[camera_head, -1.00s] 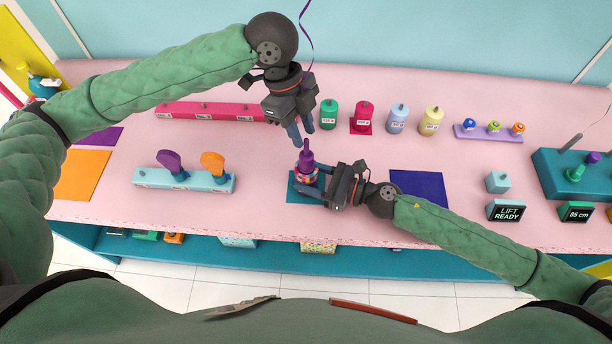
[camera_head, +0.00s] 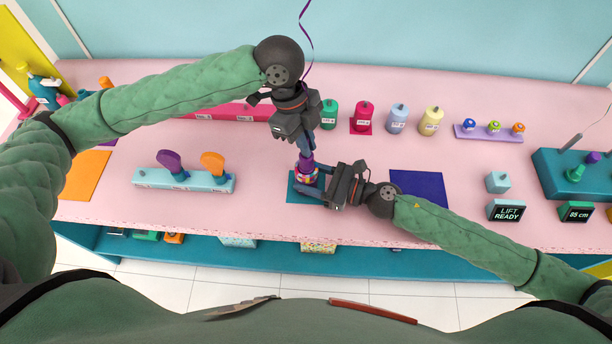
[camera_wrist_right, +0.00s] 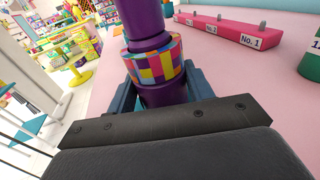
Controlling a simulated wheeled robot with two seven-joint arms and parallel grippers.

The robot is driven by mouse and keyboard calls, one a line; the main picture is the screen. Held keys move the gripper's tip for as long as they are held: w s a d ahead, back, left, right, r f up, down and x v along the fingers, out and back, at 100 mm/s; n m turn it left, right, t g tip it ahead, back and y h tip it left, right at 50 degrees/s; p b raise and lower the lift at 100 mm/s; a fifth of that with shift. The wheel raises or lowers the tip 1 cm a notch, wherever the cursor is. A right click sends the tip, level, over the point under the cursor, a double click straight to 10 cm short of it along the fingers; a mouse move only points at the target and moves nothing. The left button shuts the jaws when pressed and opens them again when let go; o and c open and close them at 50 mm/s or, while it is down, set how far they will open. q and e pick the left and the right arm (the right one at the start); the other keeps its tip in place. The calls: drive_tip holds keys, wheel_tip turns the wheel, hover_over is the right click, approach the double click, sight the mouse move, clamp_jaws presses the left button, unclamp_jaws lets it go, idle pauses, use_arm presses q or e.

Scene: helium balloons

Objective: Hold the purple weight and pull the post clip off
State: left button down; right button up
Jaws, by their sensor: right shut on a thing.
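The purple weight (camera_head: 306,180) with a multicoloured checked band stands upright on a teal mat (camera_head: 293,194). It also shows in the right wrist view (camera_wrist_right: 163,95), between the blue fingers. My right gripper (camera_head: 309,186) is shut on its lower body from the right. A purple upper part (camera_head: 307,158) rises from the weight; it also shows in the right wrist view (camera_wrist_right: 143,20). My left gripper (camera_head: 306,151) points down with its fingertips at this upper part. The fingers cover its top, so a clip there and the finger gap are hidden. A purple ribbon (camera_head: 305,40) hangs above the left gripper.
A light-blue rack (camera_head: 184,181) with purple and orange clips stands at left. A crimson rail (camera_head: 215,111) lies behind. Green, crimson, lilac and yellow weights (camera_head: 431,121) line the back. A blue mat (camera_head: 417,187) lies behind my right arm. A lift-ready sign (camera_head: 507,212) stands right.

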use_arm(q)
drive_tip(key=shift+r, duration=1.1)
idle(0.6)
drive_tip(key=shift+r, duration=2.8)
use_arm(e)
drive_tip(key=o, duration=1.7)
drive_tip(key=shift+v, duration=5.95)
drive_tip(key=shift+f, duration=0.1)
